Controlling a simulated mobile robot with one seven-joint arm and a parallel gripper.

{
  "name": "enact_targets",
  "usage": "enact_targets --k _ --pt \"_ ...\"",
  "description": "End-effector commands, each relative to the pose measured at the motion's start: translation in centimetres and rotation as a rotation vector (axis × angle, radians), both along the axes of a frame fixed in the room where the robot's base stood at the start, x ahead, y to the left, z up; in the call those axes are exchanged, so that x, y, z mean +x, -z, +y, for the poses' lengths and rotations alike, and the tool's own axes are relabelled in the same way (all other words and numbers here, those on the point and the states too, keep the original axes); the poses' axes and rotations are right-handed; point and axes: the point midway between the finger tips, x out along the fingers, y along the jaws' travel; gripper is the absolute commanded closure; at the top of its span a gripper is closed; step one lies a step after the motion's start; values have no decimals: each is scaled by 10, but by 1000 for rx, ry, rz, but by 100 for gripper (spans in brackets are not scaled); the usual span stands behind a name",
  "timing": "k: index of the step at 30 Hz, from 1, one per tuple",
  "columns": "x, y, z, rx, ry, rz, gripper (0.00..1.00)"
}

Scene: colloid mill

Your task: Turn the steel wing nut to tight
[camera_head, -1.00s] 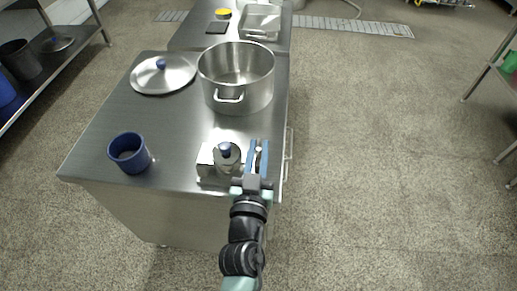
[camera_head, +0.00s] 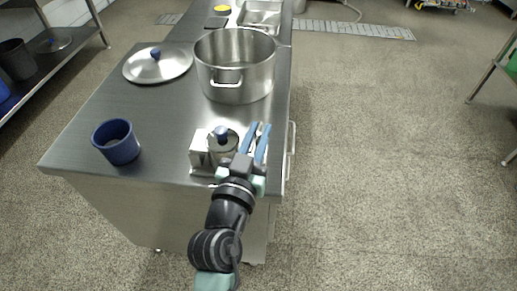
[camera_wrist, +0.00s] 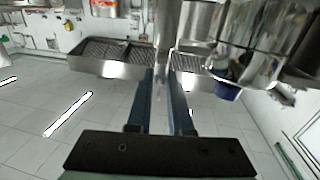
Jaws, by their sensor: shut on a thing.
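The colloid mill (camera_head: 201,151) is a small steel machine with a round body and a blue-knobbed lid, near the front right corner of the steel table (camera_head: 160,120). My gripper (camera_head: 259,128) is at the mill's right side, its two blue fingers pointing away from me and leaning right. In the wrist view my gripper (camera_wrist: 163,74) has its fingers a small gap apart, around a narrow steel piece (camera_wrist: 161,88). This is where the steel wing nut sits. The wing nut's shape and angle are mostly hidden by the fingers.
A big steel pot (camera_head: 236,68) stands behind the mill, with a lid (camera_head: 158,66) lying to its left. A blue cup (camera_head: 117,143) stands at the table's front left. The floor (camera_head: 370,170) right of the table is clear.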

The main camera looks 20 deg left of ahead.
Motion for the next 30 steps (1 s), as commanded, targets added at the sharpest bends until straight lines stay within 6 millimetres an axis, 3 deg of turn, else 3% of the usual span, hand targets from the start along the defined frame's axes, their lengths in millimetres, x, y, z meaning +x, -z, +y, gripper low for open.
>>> enact_targets --k 1,30 --pt "0 8 3 5 13 -5 100" --pt "-1 5 7 3 527 4 100"
